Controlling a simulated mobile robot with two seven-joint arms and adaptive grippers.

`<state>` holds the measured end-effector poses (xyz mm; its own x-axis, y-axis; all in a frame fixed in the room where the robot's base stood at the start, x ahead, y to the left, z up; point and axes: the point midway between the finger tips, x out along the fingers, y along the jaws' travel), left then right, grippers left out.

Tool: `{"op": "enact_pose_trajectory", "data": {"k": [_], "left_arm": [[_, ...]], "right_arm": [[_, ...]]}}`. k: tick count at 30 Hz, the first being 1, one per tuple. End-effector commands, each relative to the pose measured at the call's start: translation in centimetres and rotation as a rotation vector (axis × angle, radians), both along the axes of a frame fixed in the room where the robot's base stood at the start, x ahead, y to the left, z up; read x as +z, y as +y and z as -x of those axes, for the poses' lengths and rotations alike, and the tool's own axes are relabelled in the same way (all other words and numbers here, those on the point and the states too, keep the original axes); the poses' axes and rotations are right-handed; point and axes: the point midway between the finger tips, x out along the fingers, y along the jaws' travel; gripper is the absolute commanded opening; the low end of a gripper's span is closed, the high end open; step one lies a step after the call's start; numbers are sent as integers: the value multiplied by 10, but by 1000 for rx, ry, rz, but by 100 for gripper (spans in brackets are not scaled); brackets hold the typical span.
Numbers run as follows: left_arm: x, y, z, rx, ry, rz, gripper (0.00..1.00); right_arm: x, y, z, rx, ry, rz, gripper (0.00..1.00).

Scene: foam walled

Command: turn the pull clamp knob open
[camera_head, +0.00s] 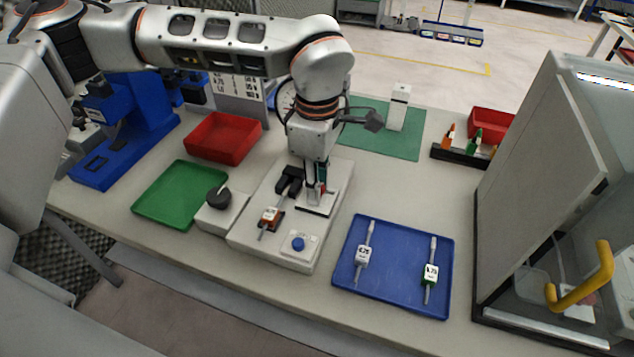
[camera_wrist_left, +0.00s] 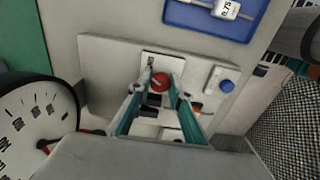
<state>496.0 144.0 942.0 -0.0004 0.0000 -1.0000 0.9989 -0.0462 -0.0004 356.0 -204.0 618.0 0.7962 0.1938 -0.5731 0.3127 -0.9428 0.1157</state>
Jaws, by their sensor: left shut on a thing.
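The round red pull clamp knob (camera_wrist_left: 159,84) stands on a pale plate of the light grey fixture base (camera_head: 245,238), which also shows in the left wrist view (camera_wrist_left: 98,75). My left gripper (camera_head: 316,200) points down over the right rear part of the base. In the left wrist view its two fingertips (camera_wrist_left: 160,78) are on either side of the knob, shut on it. A rod with an orange-tagged block (camera_head: 270,216) lies in front of a black part (camera_head: 290,180) of the fixture. My right gripper is out of view.
A blue button (camera_head: 298,243) sits at the front of the base. A blue tray (camera_head: 395,280) with two tagged rods lies to the right, a green tray (camera_head: 170,205) and red bin (camera_head: 225,135) to the left. A dial gauge (camera_wrist_left: 35,125) stands close by the gripper.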

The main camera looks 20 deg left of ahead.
Motion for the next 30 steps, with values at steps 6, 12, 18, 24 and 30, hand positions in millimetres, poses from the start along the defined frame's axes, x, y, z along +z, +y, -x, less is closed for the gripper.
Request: {"op": "enact_pose_trajectory", "data": {"k": [6,12,18,24,30], "left_arm": [[1,0,0,199,1,0,0],[1,0,0,389,0,1,0],[0,0,0,579,-1,1,0],[0,0,1,769,1,0,0],[0,0,1,957,0,1,0]], "right_arm": [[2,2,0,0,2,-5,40],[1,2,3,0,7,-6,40],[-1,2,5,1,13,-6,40],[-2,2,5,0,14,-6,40],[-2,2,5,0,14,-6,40]]}}
